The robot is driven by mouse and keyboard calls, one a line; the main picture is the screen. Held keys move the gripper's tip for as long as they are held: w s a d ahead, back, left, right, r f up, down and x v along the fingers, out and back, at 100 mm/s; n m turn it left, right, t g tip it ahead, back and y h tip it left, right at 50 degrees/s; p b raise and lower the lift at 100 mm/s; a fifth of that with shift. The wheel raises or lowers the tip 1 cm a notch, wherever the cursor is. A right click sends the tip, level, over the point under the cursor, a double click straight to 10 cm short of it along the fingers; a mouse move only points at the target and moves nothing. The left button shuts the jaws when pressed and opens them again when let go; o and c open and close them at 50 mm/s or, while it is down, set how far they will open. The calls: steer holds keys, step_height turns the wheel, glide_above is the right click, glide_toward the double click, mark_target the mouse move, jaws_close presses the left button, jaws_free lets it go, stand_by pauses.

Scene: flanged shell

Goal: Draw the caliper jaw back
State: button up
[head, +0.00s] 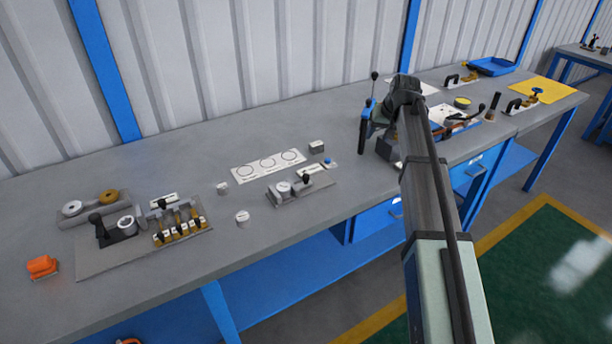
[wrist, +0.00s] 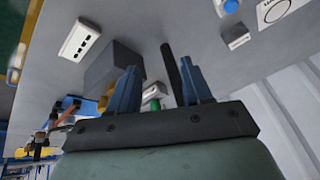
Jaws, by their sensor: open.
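In the head view, a low grey fixture (head: 300,188) with a round pale disc and a black knob sits on the bench left of my arm. I cannot tell for sure whether it is the caliper. My gripper (head: 366,122) is over the bench to its right, apart from it. In the wrist view, the two blue fingers of my gripper (wrist: 160,88) stand apart. A dark bar (wrist: 172,70) and a small green part (wrist: 154,104) show between them; I cannot tell whether either touches a finger. My arm hides part of the equipment behind it.
A grey block (wrist: 110,66) and a white slotted piece (wrist: 80,40) lie near the fingers. A card with circles (head: 268,165) lies behind the fixture. Another fixture with several yellow-based parts (head: 180,230) stands at left.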

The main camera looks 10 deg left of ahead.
steer(key=s+a+r+n+g+h, duration=0.1)
steer(key=s+a, duration=0.2)
steer(key=a, duration=0.3)
steer(key=s+a+r+g, duration=0.1)
steer(key=s+a, duration=0.2)
steer(key=a, duration=0.2)
steer(key=g+h, duration=0.2)
glide_toward(306, 175)
steer(key=shift+n, duration=0.5)
step_height(306, 175, down, 10)
steer(key=shift+w+d+f, duration=0.1)
steer(key=shift+c, duration=0.2)
jaws_close()
